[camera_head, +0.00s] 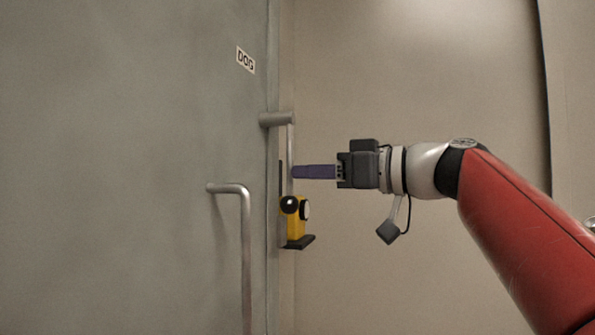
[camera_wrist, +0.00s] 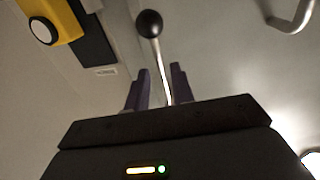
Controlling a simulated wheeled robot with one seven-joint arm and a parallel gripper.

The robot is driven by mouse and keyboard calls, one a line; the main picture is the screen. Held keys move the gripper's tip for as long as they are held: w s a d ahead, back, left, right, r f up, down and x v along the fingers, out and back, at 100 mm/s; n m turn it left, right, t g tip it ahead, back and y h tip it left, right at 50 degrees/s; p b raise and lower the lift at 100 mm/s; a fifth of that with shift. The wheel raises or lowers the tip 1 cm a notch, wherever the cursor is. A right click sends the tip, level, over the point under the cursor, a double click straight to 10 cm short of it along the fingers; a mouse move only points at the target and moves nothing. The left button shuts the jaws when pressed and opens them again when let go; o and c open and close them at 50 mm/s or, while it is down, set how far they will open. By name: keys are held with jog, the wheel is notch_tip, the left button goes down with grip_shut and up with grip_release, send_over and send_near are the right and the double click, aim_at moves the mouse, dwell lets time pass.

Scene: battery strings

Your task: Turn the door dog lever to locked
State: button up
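The door dog lever is a thin grey rod (camera_head: 290,148) hanging down from a grey hub (camera_head: 277,119) at the door's edge, with a black ball (camera_head: 289,204) at its lower end. The rod (camera_wrist: 162,70) and ball (camera_wrist: 149,23) also show in the wrist view. My gripper (camera_head: 294,172) comes in level from the right, its purple fingertips at the rod. In the wrist view my gripper (camera_wrist: 160,80) has its fingers apart on either side of the rod, nearer the right one, with a gap at the left. Whether the right finger touches is unclear.
A yellow block (camera_head: 297,228) with a white round face and dark base sits right by the ball; it shows upper left in the wrist view (camera_wrist: 52,18). A bent grey pull handle (camera_head: 246,240) is on the door (camera_head: 120,150). A "DOG" label (camera_head: 245,60) is above. The right wall is bare.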

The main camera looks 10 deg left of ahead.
aim_at(289, 194)
jog(key=shift+p+x, duration=0.4)
jog(key=shift+x, duration=2)
jog(key=shift+c, duration=0.3)
grip_shut()
